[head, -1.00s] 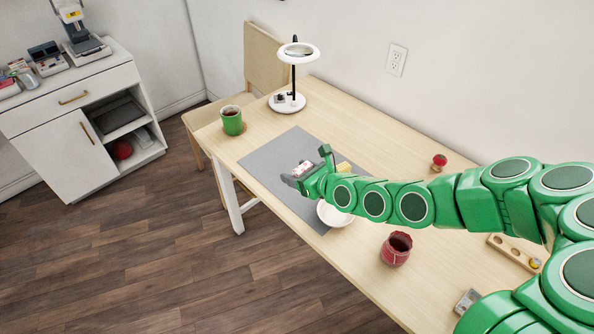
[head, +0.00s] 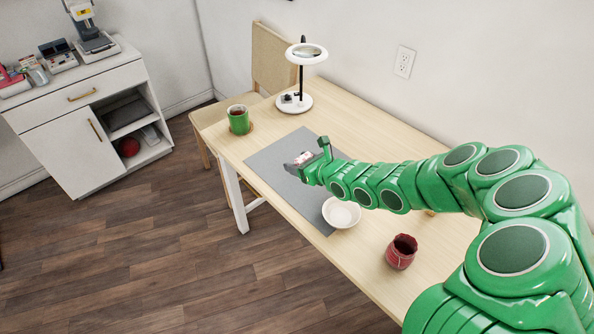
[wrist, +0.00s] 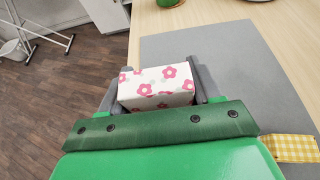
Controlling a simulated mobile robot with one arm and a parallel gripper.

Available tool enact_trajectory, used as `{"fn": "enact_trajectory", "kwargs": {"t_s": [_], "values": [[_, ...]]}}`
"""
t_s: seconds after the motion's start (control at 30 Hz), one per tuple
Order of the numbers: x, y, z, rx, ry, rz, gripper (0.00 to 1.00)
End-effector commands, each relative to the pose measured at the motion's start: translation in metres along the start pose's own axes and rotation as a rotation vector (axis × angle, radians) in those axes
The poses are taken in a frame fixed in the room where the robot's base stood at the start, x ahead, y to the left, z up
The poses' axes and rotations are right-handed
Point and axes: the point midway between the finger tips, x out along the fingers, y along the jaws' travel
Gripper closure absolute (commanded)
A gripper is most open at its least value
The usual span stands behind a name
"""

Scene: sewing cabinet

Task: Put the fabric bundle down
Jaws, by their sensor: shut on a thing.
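The fabric bundle (wrist: 158,85) is white with pink flowers and shows between the two grey fingers in the wrist view. My gripper (head: 299,161) is shut on it, over the grey mat (head: 272,160) on the table. A small patch of the bundle (head: 304,157) shows in the head view; the gripper hides the rest. I cannot tell whether the bundle touches the mat. A yellow checked cloth (wrist: 291,148) lies on the mat at the lower right of the wrist view.
A white bowl (head: 342,213) stands at the mat's near edge, with a red jar (head: 401,252) farther right. Much of the mat is bare.

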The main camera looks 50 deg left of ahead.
Motion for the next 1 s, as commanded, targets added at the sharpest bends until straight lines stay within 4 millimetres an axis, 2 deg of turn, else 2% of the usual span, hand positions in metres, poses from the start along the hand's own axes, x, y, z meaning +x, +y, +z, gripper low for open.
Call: {"fn": "enact_trajectory", "kwargs": {"t_s": [0.6,1.0], "values": [[0.049,-0.023,-0.031,-0.001,0.001,-0.002,0.65],[0.061,-0.028,-0.038,-0.002,0.0,-0.002,0.65]]}}
